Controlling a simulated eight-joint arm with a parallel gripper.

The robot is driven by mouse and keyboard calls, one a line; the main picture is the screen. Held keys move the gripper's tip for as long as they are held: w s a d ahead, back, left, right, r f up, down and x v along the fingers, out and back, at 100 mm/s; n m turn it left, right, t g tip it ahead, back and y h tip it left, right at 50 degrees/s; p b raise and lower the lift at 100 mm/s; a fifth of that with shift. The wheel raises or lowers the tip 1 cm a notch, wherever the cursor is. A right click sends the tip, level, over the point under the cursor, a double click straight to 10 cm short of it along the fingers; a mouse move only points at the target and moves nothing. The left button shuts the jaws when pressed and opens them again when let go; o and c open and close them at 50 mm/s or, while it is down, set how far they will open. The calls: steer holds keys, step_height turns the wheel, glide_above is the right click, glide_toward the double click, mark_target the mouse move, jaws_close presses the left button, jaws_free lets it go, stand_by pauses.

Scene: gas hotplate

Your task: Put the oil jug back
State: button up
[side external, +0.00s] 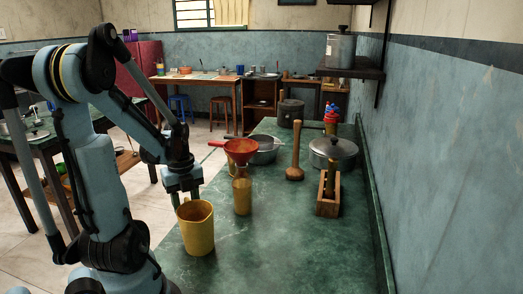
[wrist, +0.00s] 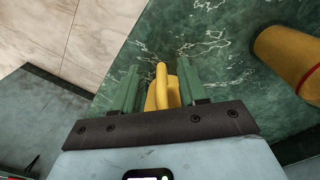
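The yellow oil jug (side external: 197,230) stands upright on the green marbled counter near its left edge. In the wrist view its yellow handle (wrist: 161,88) shows between my gripper's two green fingers, with a gap on each side. My gripper (wrist: 162,76) is open and points down at the handle. In the side view my gripper (side external: 183,198) is just behind the jug's rim, which partly hides the fingertips. Most of the jug body is hidden in the wrist view by the gripper's own mount.
A yellow bottle (side external: 242,197) with a red funnel (side external: 240,148) stands right of the jug; it also shows in the wrist view (wrist: 290,58). Behind are a wooden masher (side external: 295,165), a lidded pot (side external: 333,153) and a wooden box (side external: 328,206). The front counter (side external: 290,255) is clear.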

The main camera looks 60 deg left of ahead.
steer(key=shift+r, duration=0.15)
step_height(320, 180, up, 12)
steer(key=shift+w+f, duration=0.1)
steer(key=w+d+f+n+t, duration=0.1)
steer(key=w+d+n+t, duration=0.1)
steer(key=w+d+n, duration=0.2)
steer(key=w+d+f+n+t, duration=0.1)
steer(key=w+d+n+t, duration=0.2)
steer(key=d+n, duration=0.4)
steer(key=w+d+f+n+t, duration=0.1)
steer(key=w+d+n, duration=0.4)
steer(key=d, duration=0.7)
steer(key=shift+w+d+f+n+t, duration=0.25)
steer(key=shift+w+n+t, duration=0.15)
steer(key=shift+n+t, duration=0.35)
steer(key=shift+o, duration=0.4)
steer(key=shift+a, duration=0.1)
